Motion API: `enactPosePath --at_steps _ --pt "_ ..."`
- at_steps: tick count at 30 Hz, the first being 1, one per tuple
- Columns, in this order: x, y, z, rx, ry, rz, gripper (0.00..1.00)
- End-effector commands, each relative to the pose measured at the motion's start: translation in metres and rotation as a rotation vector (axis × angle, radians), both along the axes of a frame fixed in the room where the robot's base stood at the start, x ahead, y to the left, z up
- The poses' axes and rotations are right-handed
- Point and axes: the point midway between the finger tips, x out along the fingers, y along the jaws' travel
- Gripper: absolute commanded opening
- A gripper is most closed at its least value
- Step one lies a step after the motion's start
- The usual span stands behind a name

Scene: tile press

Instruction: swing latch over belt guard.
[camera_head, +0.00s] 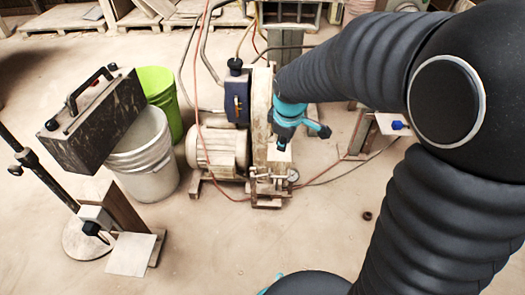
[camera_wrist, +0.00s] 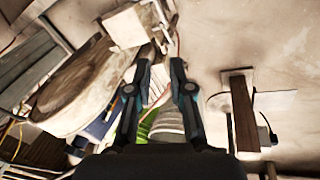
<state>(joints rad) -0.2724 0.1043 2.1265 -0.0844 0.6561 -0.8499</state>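The belt guard (camera_head: 262,108) is a tall, pale, rounded casing on the pump set in the middle of the head view. A large pale round casing, probably the same guard, fills the left of the wrist view (camera_wrist: 82,90). A dark blue housing (camera_head: 237,95) with a small brownish part on its face stands left of the guard. I cannot pick out the latch for sure. My gripper (camera_wrist: 163,57) is open, with nothing seen between its fingertips. In the head view my teal wrist covers the guard's right side, and the fingers are mostly hidden.
A pale motor (camera_head: 217,150) sits left of the guard. A white bucket (camera_head: 145,155) with a dark box (camera_head: 92,120) at its rim and a green bucket (camera_head: 160,95) stand farther left. Hoses and a red cable run around the machine. The front floor is largely clear.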

Motion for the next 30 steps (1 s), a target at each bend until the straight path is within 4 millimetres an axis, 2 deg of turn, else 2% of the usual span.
enactPosePath --at_steps 1,3,6,10,20,30 --pt "0.010 0.012 -0.018 -0.021 0.019 0.068 0.21" --pt "0.020 0.026 -0.037 -0.045 0.033 0.159 0.21" --pt "0.031 0.042 -0.062 -0.072 0.050 0.266 0.21" --pt "0.039 0.056 -0.083 -0.094 0.063 0.359 0.21" --pt "0.046 0.062 -0.115 -0.108 0.072 0.408 0.21" --pt "0.057 0.062 -0.177 -0.105 0.072 0.406 0.21"
